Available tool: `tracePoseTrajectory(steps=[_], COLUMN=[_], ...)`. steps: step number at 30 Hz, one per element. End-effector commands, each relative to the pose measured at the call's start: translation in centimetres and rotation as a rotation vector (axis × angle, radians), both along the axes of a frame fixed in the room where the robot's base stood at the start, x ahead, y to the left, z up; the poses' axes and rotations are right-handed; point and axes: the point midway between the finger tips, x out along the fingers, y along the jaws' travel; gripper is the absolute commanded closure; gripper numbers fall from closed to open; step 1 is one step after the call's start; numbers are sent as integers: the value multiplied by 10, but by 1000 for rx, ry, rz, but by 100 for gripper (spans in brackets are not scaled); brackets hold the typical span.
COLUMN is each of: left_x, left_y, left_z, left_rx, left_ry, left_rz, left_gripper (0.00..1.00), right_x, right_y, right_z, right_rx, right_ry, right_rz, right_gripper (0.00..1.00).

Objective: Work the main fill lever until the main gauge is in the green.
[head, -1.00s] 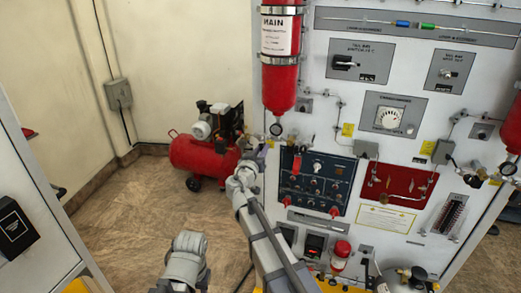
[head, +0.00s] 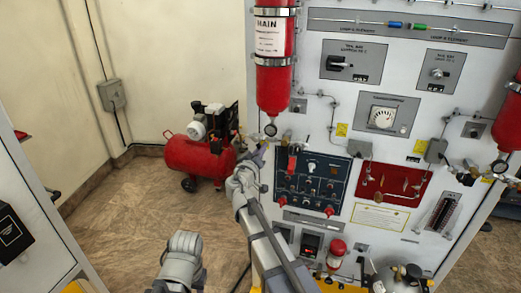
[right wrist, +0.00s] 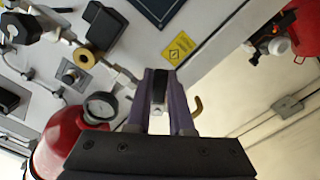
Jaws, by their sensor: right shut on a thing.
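The red cylinder marked MAIN (head: 275,82) hangs upright on the panel in the head view. A small round gauge (head: 270,130) sits under it; it also shows in the right wrist view (right wrist: 100,107), where its needle and green band are too small to read. My right gripper (head: 259,152) is just below and left of this gauge. In the right wrist view its purple fingers (right wrist: 160,92) are shut on a dark lever end (right wrist: 159,84), taken to be the main fill lever; the rest of the lever is mostly hidden.
A red compressor (head: 197,156) stands on the floor behind and left of my arm. A blue switch panel (head: 312,185), a white dial (head: 384,117) and a red plate (head: 392,190) are on the panel to the right. Open floor lies at left.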

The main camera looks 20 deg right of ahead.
Motion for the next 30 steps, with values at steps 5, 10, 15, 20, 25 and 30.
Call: tracePoseTrajectory(steps=[5, 10, 15, 20, 25, 30], left_x=[0, 0, 0, 0, 0, 0], left_y=[0, 0, 0, 0, 0, 0], left_z=[0, 0, 0, 0, 0, 0], left_rx=[0, 0, 0, 0, 0, 0], left_ry=[0, 0, 0, 0, 0, 0], left_rz=[0, 0, 0, 0, 0, 0], left_gripper=[56, 56, 56, 56, 56, 56], right_x=[0, 0, 0, 0, -5, -28], right_y=[0, 0, 0, 0, 3, 17], right_z=[0, 0, 0, 0, 0, 0], right_rx=[0, 1, 0, 2, 2, 1], right_ry=[0, -1, -1, -1, -1, -1], right_rz=[1, 1, 1, 0, 1, 3], right_gripper=[100, 70, 51, 50, 50, 50])
